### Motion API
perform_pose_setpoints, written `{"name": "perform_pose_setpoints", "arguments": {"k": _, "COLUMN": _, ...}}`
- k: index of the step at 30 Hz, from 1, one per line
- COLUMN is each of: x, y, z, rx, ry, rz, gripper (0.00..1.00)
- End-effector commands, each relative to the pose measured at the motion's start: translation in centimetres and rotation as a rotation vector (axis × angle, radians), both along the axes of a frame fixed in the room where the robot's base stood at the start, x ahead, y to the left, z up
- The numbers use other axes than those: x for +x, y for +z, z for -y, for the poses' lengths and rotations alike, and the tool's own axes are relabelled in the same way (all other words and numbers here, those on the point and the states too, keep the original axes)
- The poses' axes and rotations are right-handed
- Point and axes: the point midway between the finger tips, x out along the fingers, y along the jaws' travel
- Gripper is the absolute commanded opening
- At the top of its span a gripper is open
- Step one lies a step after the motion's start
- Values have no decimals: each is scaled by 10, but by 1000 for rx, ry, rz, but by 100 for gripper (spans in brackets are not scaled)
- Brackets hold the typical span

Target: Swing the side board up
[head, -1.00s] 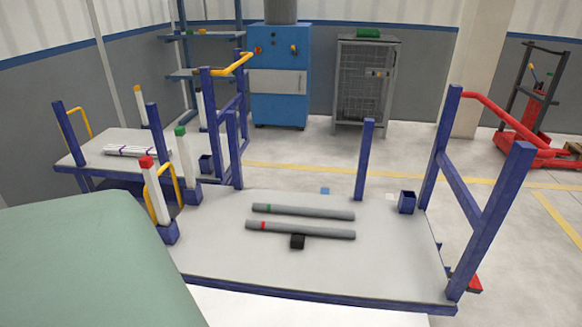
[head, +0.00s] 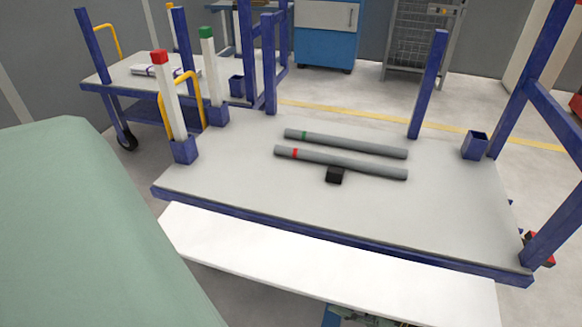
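The white side board (head: 330,268) runs along the near long edge of the cart in the head view. It lies folded down, below the cart's blue edge rail (head: 340,241), and its long face shows. The cart's grey deck (head: 240,185) is above and behind it. My gripper is not in view. A large pale green rounded shape fills the lower left and covers the floor there.
Two grey pipes, one green-banded (head: 350,144) and one red-banded (head: 350,163), lie on the deck with a black block (head: 335,175). Blue posts stand at the deck's corners. White posts with red (head: 168,100) and green (head: 210,80) tops stand at the left. A second cart (head: 125,70) is behind.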

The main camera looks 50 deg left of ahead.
Motion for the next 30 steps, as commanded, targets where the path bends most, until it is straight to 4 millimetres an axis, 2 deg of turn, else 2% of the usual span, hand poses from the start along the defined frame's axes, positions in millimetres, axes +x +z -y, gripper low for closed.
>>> {"name": "perform_pose_setpoints", "arguments": {"k": 18, "x": -54, "y": 38, "z": -71, "rx": 2, "ry": 0, "rz": 0, "gripper": 31}}
{"name": "perform_pose_setpoints", "arguments": {"k": 30, "x": -60, "y": 40, "z": -79, "rx": 1, "ry": 0, "rz": 1, "gripper": 31}}
